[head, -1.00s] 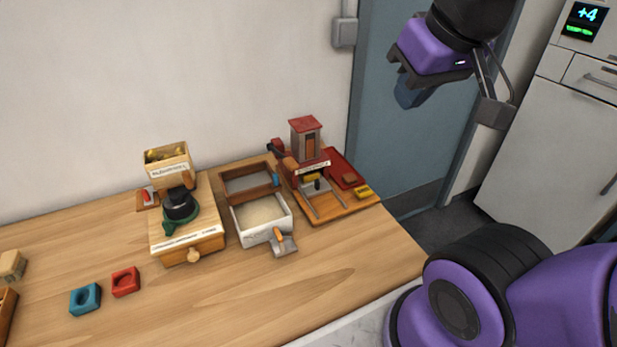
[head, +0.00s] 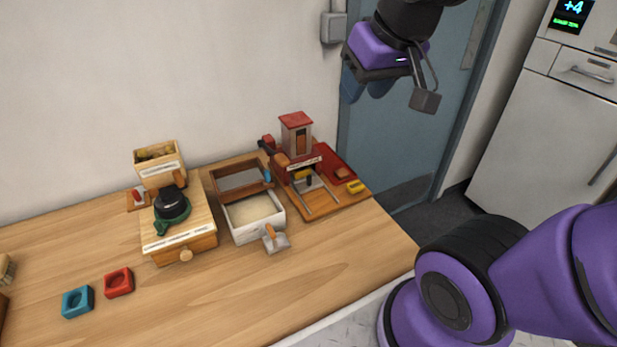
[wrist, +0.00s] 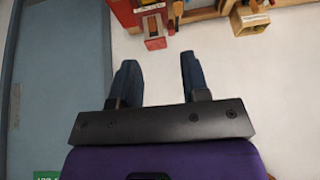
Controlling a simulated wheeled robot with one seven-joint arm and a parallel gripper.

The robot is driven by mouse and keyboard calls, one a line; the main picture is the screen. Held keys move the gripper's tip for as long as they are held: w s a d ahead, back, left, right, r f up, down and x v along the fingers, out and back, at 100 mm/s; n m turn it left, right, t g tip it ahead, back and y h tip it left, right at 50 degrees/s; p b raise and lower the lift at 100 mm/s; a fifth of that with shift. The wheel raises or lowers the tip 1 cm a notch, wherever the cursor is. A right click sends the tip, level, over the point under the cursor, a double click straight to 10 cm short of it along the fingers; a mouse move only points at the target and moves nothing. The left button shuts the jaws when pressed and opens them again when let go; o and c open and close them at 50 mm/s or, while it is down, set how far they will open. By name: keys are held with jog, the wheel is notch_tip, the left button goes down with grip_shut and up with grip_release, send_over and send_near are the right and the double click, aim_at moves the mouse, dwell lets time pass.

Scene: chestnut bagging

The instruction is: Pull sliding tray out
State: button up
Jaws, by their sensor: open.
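Which part is the sliding tray is not clear. The red station (head: 297,135) at the back right has a wooden base with two pale metal rails (head: 318,195) at its front. The wooden box (head: 180,240) at the left has a drawer-like front with a round knob (head: 186,255). My gripper (head: 365,92) is open and empty, high in front of the blue door, above and right of the station and apart from it. Its two blue fingers (wrist: 158,62) stand wide apart in the wrist view, with nothing between them.
The front of the wooden bench (head: 300,285) is clear. A blue door (head: 400,150) stands behind.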

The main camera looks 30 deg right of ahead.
jog(key=w+f, duration=1.1)
jog(key=w, duration=0.2)
jog(key=m+h, duration=0.1)
jog(key=m, duration=0.1)
send_near(310, 177)
jog(key=shift+g, duration=0.4)
jog(key=shift+w+x, duration=0.2)
jog(key=shift+x, duration=2.4)
jog(key=shift+w+x, duration=0.15)
jog(key=shift+x, duration=2.4)
jog(key=shift+r, duration=0.15)
grip_shut()
